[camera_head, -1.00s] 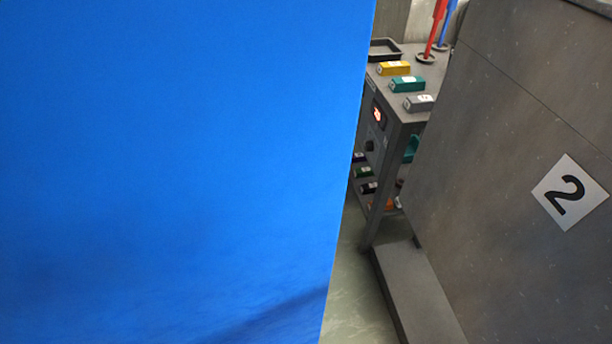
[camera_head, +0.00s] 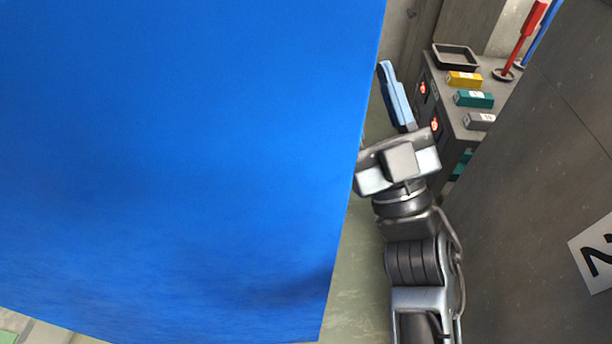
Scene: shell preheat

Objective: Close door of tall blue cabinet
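A large flat blue panel (camera_head: 180,170) fills the left and middle of the head view; it looks like the tall blue cabinet's door or side, very close to me. Its right edge runs nearly upright and its lower edge shows at the bottom left. The cabinet's handle and opening are not in view. My gripper (camera_head: 390,98) is just right of the panel's right edge, pointing up and away. One pale blue finger shows clearly; the other is not clearly seen. I cannot tell whether the gripper touches the panel.
A grey cart (camera_head: 450,110) stands behind on the right, holding a black tray (camera_head: 454,56), yellow (camera_head: 464,79), green (camera_head: 473,99) and grey (camera_head: 479,121) boxes and red and blue rods. A grey wall marked 2 (camera_head: 540,200) closes the right side. A narrow floor gap lies between panel and wall.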

